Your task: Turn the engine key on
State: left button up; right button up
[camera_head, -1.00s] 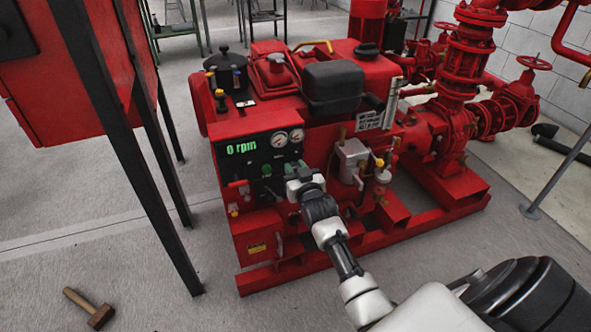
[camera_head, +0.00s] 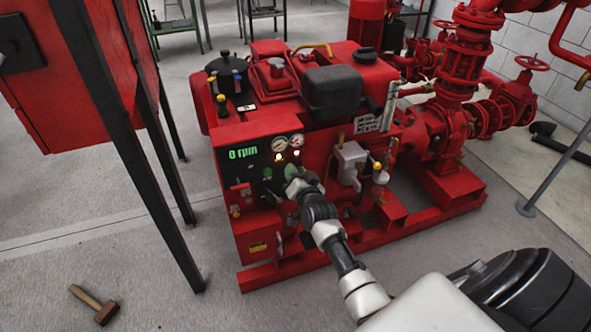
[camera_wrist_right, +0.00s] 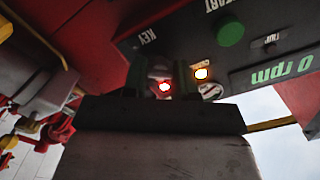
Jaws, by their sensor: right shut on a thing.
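The engine's black control panel (camera_head: 250,165) is on the front of the red pump set and reads 0 rpm. My right gripper (camera_head: 290,172) is at the panel's right part, below the gauges. In the right wrist view the gripper (camera_wrist_right: 158,80) is shut at the spot by the KEY label (camera_wrist_right: 148,37); the key itself is hidden by the fingers. A red lamp (camera_wrist_right: 164,86) and an amber lamp (camera_wrist_right: 201,73) glow there. The green START button (camera_wrist_right: 230,32) is beside them. My left gripper is not in view.
A red cabinet (camera_head: 75,90) on black legs stands at the left. A hammer (camera_head: 95,304) lies on the floor at the lower left. Red pipes and valves (camera_head: 465,70) stand at the right. The floor in front of the pump set is clear.

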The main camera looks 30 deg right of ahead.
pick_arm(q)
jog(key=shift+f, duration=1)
pick_arm(e)
jog(key=shift+m, duration=1.1)
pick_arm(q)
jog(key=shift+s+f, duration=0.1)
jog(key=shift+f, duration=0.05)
pick_arm(e)
jog(key=o, duration=0.9)
jog(key=shift+s, duration=0.15)
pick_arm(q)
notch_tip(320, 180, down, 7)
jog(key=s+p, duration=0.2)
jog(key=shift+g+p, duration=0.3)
pick_arm(e)
jog(key=v, duration=1)
jog(key=shift+s, duration=0.3)
